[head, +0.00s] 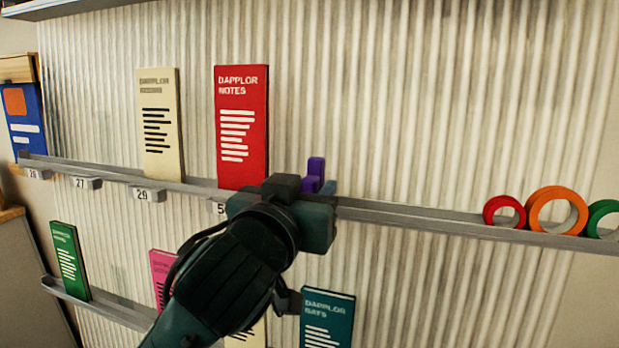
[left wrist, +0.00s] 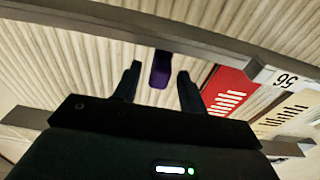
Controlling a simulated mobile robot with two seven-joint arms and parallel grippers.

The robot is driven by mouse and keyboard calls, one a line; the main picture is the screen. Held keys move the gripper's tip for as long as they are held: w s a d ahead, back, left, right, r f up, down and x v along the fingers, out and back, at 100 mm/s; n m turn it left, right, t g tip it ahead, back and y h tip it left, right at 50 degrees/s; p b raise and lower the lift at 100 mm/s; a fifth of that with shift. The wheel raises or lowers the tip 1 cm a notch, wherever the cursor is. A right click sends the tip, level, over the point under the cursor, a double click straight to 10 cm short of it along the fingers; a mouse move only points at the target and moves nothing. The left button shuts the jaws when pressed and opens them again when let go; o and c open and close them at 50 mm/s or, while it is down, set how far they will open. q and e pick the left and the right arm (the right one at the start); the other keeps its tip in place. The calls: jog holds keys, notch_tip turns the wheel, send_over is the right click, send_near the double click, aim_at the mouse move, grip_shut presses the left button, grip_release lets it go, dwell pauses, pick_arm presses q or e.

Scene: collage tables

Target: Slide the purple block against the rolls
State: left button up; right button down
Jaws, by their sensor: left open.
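The purple block (head: 315,172) stands on the upper ledge, just right of the red book; my gripper hides its lower part. In the left wrist view the purple block (left wrist: 160,70) shows between the two spread fingers. My left gripper (left wrist: 158,85) is open around it; whether a finger touches it I cannot tell. In the head view the left gripper (head: 322,188) is at the ledge, mostly hidden by its own body. The rolls are a red ring (head: 490,216), an orange ring (head: 534,214) and a green ring (head: 594,216) at the ledge's right end.
The upper ledge (head: 420,215) is bare between my gripper and the red ring. A red book (head: 241,125) and a cream book (head: 160,120) stand to the left. A lower ledge (head: 110,308) holds several books. Corrugated wall (head: 400,100) lies behind.

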pick_arm(q)
jog(key=shift+w+d, duration=0.2)
jog(key=shift+w, duration=0.5)
jog(key=shift+c, duration=0.3)
grip_shut()
